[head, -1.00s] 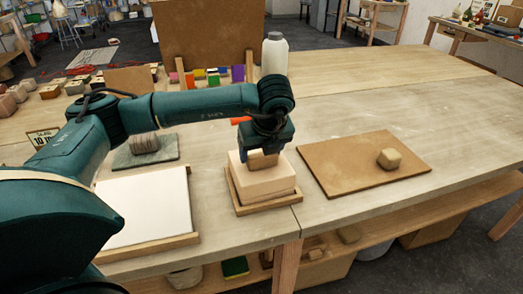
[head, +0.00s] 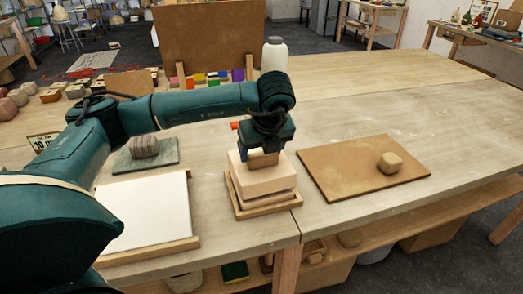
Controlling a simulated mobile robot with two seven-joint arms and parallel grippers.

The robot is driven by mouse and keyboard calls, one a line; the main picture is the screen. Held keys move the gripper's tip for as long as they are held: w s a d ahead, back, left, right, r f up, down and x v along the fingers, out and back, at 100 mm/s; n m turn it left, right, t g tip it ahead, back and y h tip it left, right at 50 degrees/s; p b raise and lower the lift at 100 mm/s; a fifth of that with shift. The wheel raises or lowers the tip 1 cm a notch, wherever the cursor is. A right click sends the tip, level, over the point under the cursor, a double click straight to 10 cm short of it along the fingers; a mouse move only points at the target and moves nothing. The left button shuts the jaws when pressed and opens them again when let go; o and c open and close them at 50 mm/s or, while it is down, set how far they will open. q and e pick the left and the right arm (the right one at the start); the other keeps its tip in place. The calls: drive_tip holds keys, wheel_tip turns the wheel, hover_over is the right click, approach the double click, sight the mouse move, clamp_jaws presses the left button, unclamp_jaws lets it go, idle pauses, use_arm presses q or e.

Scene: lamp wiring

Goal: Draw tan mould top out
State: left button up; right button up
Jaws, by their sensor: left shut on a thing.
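My left gripper (head: 264,152) points down over the mould and is shut on the brown grip piece at the top of the tan mould top (head: 263,179). The mould top is a pale tan block. It sits a little above a lower tan layer (head: 284,199), and a dark line shows between them at the front. I cannot tell whether they still touch at the back. The lower layer lies in a shallow wooden tray (head: 262,213). My right gripper is not in view.
A brown board (head: 340,172) with a rounded tan lump (head: 390,162) lies to the right. A white board (head: 148,208) with wooden edging lies to the left. A striped grey lump (head: 144,146) sits on a grey-green mat behind it. A white bottle (head: 275,56) stands behind my gripper.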

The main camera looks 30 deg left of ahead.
use_arm(q)
drive_tip(key=shift+r+p, duration=1.05)
drive_tip(key=shift+r, duration=1.95)
